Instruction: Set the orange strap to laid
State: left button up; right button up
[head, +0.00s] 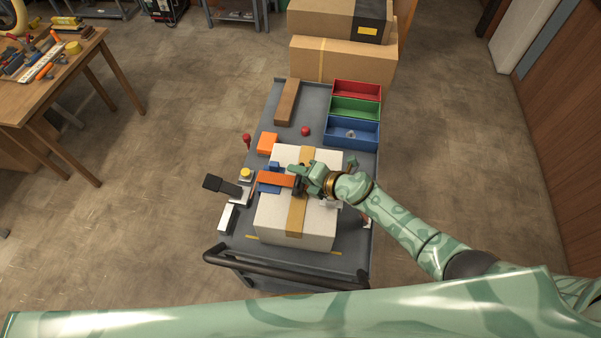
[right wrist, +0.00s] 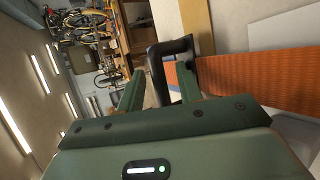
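The orange strap (head: 276,179) lies across the left part of the top of a white box (head: 312,220) that has a tan tape band. In the right wrist view the strap (right wrist: 260,82) is a wide orange band with a dark loop-shaped handle (right wrist: 175,48) at its end. My right gripper (head: 308,178) is over the middle of the box at the strap's inner end. Its fingers (right wrist: 160,88) stand apart around part of the dark handle, with background showing between. Firm contact does not show. My left gripper is out of view.
The box stands on a grey cart (head: 255,225) with a dark push handle (head: 285,277). Red (head: 357,90), green (head: 354,107) and blue (head: 352,131) bins are at its far right. A black lever (head: 222,187) sticks out at the left edge. Cardboard boxes (head: 340,60) stand behind.

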jog(key=shift+d, duration=0.1)
jog(key=p+v, duration=0.3)
jog(key=v, duration=0.4)
jog(key=shift+r+p, duration=0.2)
jog(key=shift+p, duration=0.1)
jog(key=p+v, duration=0.1)
jog(key=v, duration=0.8)
jog(key=shift+f+p, duration=0.15)
jog(key=shift+p, duration=0.15)
jog(key=shift+s, duration=0.1)
